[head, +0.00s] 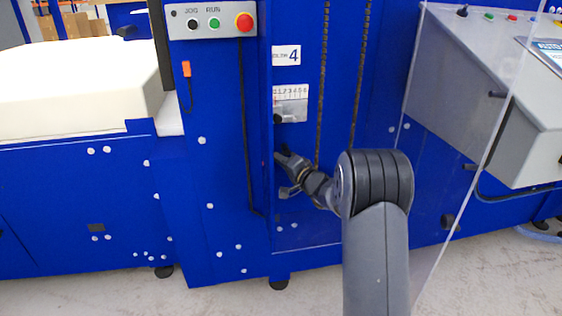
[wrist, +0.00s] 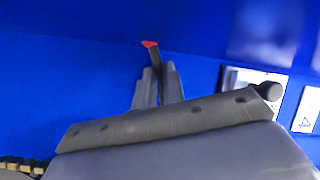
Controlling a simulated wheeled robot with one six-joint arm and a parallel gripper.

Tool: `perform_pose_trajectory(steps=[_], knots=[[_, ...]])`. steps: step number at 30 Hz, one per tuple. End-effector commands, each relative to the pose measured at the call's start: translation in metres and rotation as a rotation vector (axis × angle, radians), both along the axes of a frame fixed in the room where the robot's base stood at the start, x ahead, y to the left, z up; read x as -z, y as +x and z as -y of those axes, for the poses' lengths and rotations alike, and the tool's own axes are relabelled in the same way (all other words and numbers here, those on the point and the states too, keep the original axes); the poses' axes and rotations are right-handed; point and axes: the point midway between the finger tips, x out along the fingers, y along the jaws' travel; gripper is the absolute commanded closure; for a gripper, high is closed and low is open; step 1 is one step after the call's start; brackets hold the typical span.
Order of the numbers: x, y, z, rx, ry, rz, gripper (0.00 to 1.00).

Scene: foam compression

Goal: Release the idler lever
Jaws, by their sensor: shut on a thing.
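The idler lever (wrist: 150,44) is a dark bar with a red tip in the wrist view. It rises between the two grey fingers of my gripper (wrist: 158,88), which are closed on it below the tip. In the head view my gripper (head: 284,160) is at the blue machine's recessed panel, below the numbered scale plate (head: 290,92). From there the fingers and wrist hide most of the lever.
A control box (head: 212,22) with a red button is at the upper left. A white foam block (head: 75,78) lies at the left. A clear guard panel (head: 462,130) stands right of my arm. Chains (head: 323,80) run down the blue panel above my wrist.

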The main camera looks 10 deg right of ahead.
Motion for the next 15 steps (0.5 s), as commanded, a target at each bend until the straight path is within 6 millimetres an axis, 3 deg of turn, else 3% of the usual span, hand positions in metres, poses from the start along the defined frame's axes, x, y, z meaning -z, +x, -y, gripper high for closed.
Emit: perform_pose_trajectory(steps=[10,15], knots=[[-0.0003,-0.0001,0.0000,0.000,0.005,-0.001,1.00],[-0.0054,-0.0002,-0.0019,-0.001,0.098,-0.003,1.00]])
